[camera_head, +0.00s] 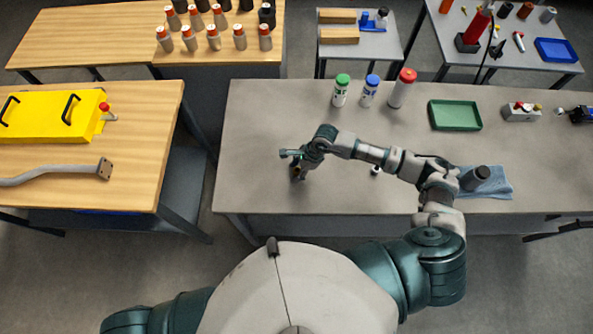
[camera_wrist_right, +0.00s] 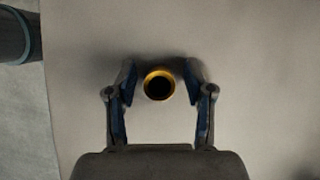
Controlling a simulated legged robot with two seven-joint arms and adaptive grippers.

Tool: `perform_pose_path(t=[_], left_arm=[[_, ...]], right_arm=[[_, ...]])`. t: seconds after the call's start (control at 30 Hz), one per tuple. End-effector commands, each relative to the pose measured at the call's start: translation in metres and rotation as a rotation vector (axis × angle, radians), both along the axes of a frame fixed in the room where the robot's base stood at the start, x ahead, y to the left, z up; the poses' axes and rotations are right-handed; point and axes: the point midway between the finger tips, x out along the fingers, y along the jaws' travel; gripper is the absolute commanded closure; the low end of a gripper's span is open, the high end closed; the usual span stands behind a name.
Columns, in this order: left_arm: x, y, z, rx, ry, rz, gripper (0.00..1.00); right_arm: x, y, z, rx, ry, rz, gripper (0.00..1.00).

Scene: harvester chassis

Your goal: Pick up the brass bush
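The brass bush (camera_wrist_right: 159,84) shows in the right wrist view as a gold ring with a dark hole, seen from above. It stands on the grey bench top between the two fingers of my right gripper (camera_wrist_right: 159,90). The fingers are open, with a narrow gap on each side of the ring. In the head view my right gripper (camera_head: 298,174) points down at the left part of the grey bench, and I cannot make out the bush there clearly. My left gripper is out of the head view.
The grey bench (camera_head: 262,120) carries several capped bottles (camera_head: 370,90), a green tray (camera_head: 455,115), a control box (camera_head: 521,112) and a blue cloth (camera_head: 496,185) with a dark cylinder (camera_head: 474,178). A small white-and-dark part (camera_head: 376,170) lies under my right arm. The bench's left end is clear.

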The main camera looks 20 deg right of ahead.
Motion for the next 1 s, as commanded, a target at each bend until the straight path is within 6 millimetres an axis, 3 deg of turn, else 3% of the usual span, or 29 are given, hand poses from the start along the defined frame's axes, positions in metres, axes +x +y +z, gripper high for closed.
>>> perform_pose_path(t=[0.03,0.17,0.57,0.87,1.0], left_arm=[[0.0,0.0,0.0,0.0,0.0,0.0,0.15],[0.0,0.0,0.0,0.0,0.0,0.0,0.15],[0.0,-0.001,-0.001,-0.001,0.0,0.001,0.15],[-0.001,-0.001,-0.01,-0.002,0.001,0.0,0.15],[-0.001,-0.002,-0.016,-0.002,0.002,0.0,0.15]], right_arm=[[0.0,0.0,0.0,0.0,0.0,0.0,0.67],[0.0,0.0,0.0,0.0,0.0,0.0,1.0],[0.0,0.0,0.003,0.0,0.0,0.0,1.0],[0.001,-0.001,0.036,0.0,-0.005,0.001,1.0],[-0.02,-0.025,0.036,-0.004,0.001,-0.002,1.0]])
